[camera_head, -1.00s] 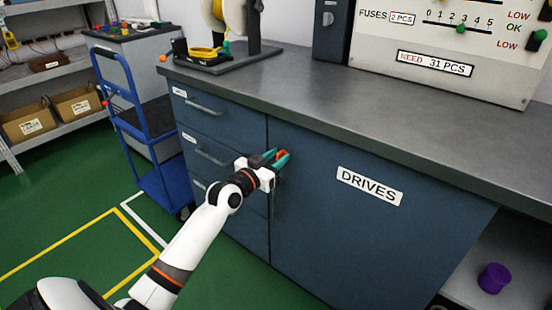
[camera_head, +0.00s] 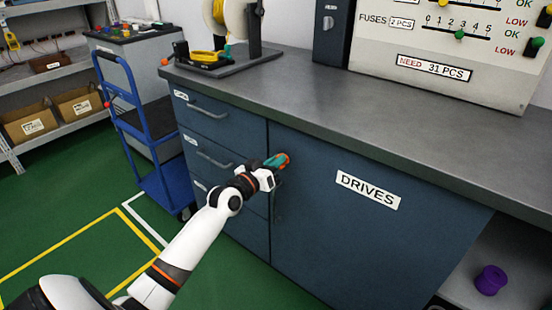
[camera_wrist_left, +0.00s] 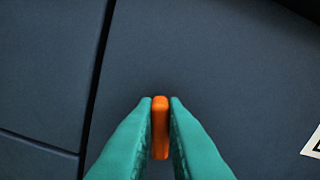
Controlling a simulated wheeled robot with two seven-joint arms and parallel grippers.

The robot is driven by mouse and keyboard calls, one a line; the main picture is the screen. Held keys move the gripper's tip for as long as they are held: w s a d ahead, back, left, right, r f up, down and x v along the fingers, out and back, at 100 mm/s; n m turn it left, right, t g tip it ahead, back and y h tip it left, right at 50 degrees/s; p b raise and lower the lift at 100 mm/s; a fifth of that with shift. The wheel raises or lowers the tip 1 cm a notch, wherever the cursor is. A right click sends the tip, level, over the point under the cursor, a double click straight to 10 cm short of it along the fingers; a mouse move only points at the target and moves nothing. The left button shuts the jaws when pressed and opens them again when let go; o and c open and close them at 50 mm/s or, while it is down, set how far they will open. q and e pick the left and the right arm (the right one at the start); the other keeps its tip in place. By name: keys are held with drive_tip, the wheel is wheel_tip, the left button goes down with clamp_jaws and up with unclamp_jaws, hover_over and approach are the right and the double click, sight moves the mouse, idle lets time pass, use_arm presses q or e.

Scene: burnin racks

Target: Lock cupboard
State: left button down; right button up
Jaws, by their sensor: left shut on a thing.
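The cupboard door (camera_head: 360,235) is dark blue, bears a white DRIVES label (camera_head: 368,188) and looks closed. My left gripper (camera_head: 279,161) is at the door's upper left part, near the seam beside the drawers. Its teal fingers are shut on a small orange key-like piece (camera_wrist_left: 160,128), which stands upright between them in the left wrist view. The lock itself is hidden behind the piece and fingers; I cannot tell how far the piece goes into it. My right gripper is not in view.
Drawers with handles (camera_head: 208,108) are left of the door. The grey worktop (camera_head: 330,100) overhangs above the gripper. A blue trolley (camera_head: 165,182) stands at the left. An open shelf with a purple spool (camera_head: 490,280) is at the lower right. Green floor is free in front.

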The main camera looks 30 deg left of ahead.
use_arm(q)
drive_tip(key=n, duration=0.4)
drive_tip(key=n+p, duration=0.1)
drive_tip(key=n, duration=0.4)
drive_tip(key=n+p, duration=0.1)
drive_tip(key=n, duration=0.4)
drive_tip(key=shift+a+f, duration=0.4)
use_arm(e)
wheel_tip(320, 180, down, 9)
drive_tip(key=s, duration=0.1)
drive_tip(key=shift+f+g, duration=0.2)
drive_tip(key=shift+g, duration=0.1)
use_arm(q)
drive_tip(key=shift+n, duration=0.4)
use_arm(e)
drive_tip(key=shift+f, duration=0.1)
use_arm(q)
drive_tip(key=c, duration=1.5)
unclamp_jaws()
drive_tip(key=shift+w+f, duration=0.1)
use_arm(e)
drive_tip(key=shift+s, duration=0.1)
